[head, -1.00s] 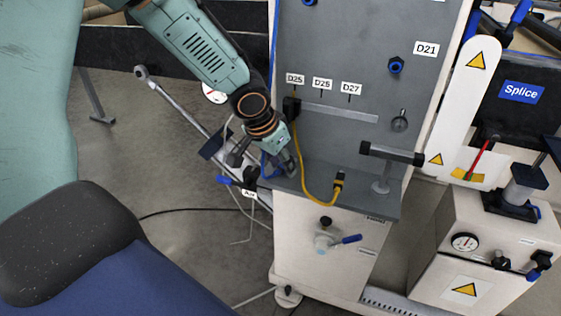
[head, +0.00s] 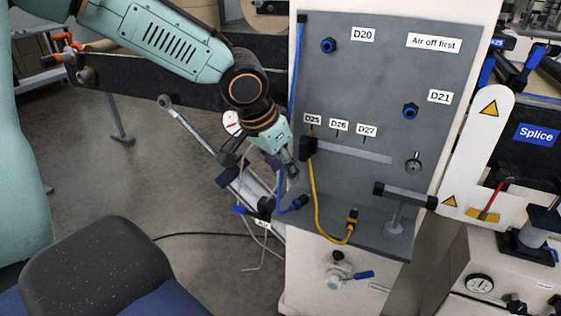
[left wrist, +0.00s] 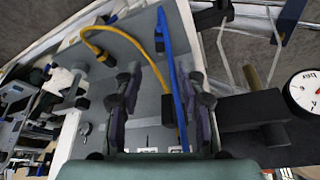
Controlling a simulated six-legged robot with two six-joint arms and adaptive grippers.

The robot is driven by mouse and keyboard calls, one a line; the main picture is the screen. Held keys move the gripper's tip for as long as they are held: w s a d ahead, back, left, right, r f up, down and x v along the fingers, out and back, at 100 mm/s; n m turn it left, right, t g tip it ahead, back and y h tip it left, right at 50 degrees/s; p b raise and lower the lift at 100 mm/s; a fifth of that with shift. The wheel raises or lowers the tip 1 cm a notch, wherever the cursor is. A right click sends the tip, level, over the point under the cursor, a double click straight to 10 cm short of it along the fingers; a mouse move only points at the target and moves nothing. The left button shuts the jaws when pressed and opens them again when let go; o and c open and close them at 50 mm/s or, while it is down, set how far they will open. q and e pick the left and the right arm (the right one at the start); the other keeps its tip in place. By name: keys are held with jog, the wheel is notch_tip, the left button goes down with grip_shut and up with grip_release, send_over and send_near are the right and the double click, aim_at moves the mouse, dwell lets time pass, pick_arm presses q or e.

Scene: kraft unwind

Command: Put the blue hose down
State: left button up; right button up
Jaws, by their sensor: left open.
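The blue hose (head: 279,196) hangs down the left edge of the grey panel. Its dark blue end fitting (head: 300,202) appears to rest at the left end of the grey shelf (head: 330,218). My left gripper (head: 289,172) is just above that fitting, pointing down, partly seen from the side. In the left wrist view my left gripper (left wrist: 165,95) is open, and the blue hose (left wrist: 172,75) runs between its spread fingers. I cannot tell whether a finger touches it. My right gripper is not in view.
A yellow hose (head: 316,200) loops from a black block to the shelf, right of my gripper. A black T-handle (head: 400,195) stands further right. A round gauge (head: 231,122) and a metal bar are left of the panel. The shelf middle is mostly clear.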

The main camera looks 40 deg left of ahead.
pick_arm(q)
jog(key=s+d+f+n+g+h, duration=0.1)
jog(key=s+d+f+g, duration=0.1)
jog(key=s+d+f, duration=0.55)
jog(key=s+d+f+g+h, duration=0.1)
jog(key=s+d+f+h, duration=0.2)
jog(key=f, duration=0.7)
jog(key=s+f+y, duration=0.2)
jog(key=s+f, duration=0.4)
jog(key=s, duration=0.2)
jog(key=s+f+n+g+y, duration=0.1)
jog(key=s+f+y, duration=0.1)
jog(key=s+f, duration=0.3)
jog(key=s, duration=0.3)
jog(key=shift+s+d+f+y, duration=0.15)
jog(key=shift+s+f+y, duration=0.15)
jog(key=shift+s+f, duration=0.1)
